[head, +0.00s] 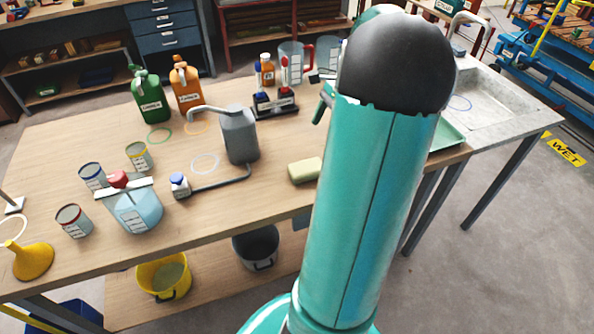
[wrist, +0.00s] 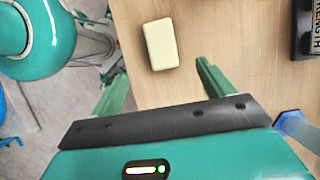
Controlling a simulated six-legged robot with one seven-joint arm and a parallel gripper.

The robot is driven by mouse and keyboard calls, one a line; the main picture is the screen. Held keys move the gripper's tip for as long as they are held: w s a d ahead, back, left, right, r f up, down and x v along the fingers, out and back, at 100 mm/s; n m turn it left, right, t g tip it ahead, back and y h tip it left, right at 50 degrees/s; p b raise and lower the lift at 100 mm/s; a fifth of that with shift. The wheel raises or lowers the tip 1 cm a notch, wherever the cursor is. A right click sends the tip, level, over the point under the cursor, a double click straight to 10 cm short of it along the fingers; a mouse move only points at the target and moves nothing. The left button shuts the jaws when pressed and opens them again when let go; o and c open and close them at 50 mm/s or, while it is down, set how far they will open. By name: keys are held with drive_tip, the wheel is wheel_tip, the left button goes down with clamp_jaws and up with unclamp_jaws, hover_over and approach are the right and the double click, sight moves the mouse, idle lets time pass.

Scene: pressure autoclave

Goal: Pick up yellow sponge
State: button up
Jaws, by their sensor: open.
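The yellow sponge (head: 305,170) is a pale block lying flat on the wooden table, just left of my arm in the head view. In the wrist view the sponge (wrist: 161,44) lies beyond my fingertips, roughly centred between the two green fingers. My gripper (wrist: 162,84) is open and empty, apart from the sponge. In the head view my arm hides most of the gripper.
A grey can with a long spout (head: 240,135) stands left of the sponge. A dark rack with bottles (head: 274,104) stands behind it. A green tray (head: 448,134) and a sink (head: 485,100) are at the right. Bare tabletop surrounds the sponge.

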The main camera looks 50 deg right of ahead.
hover_over(308, 166)
drive_tip(key=s+d, duration=0.1)
wheel_tip(308, 166, down, 8)
drive_tip(key=shift+d+r, duration=0.1)
drive_tip(key=shift+d, duration=0.05)
drive_tip(key=shift+d+x, duration=0.1)
drive_tip(key=shift+x, duration=1.15)
drive_tip(key=shift+d+x, duration=0.15)
drive_tip(key=shift+x, duration=1.05)
drive_tip(key=shift+f, duration=0.35)
drive_tip(key=c, duration=1.1)
drive_tip(key=shift+r, duration=0.2)
